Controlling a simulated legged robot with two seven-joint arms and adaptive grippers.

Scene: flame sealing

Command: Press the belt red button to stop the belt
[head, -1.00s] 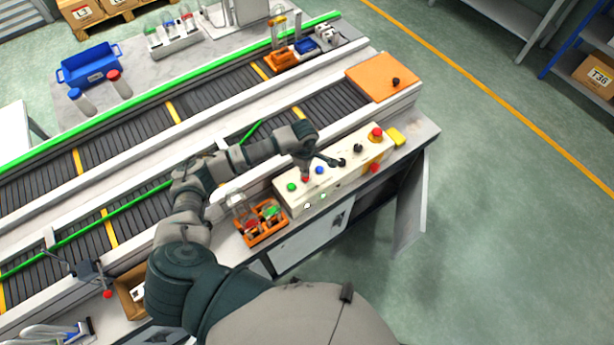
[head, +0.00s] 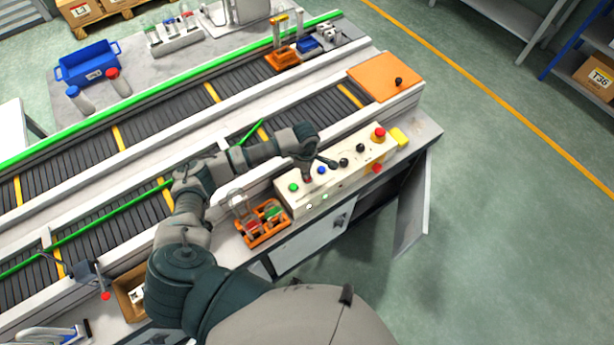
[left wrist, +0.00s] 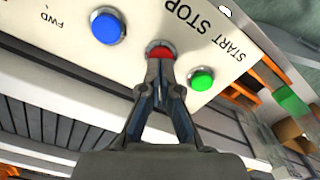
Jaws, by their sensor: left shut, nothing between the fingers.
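The control box (head: 340,170) is a long cream panel on the bench's front edge. Its red STOP button (left wrist: 160,51) shows in the left wrist view, between a blue button (left wrist: 107,26) and a green START button (left wrist: 202,79). My left gripper (left wrist: 160,66) is shut and empty, its fingertips right at the red button and covering its lower part. I cannot tell whether it is pressed in. In the head view the left gripper (head: 312,164) is over the panel, with a little of the red button (head: 308,180) showing. My right gripper is not in view.
Two belts with yellow stripes (head: 211,92) run behind the panel. A red emergency knob (head: 379,133) stands at the panel's right end. An orange rack (head: 262,226) with tubes sits left of the panel. An orange plate (head: 385,82) covers the near belt's end.

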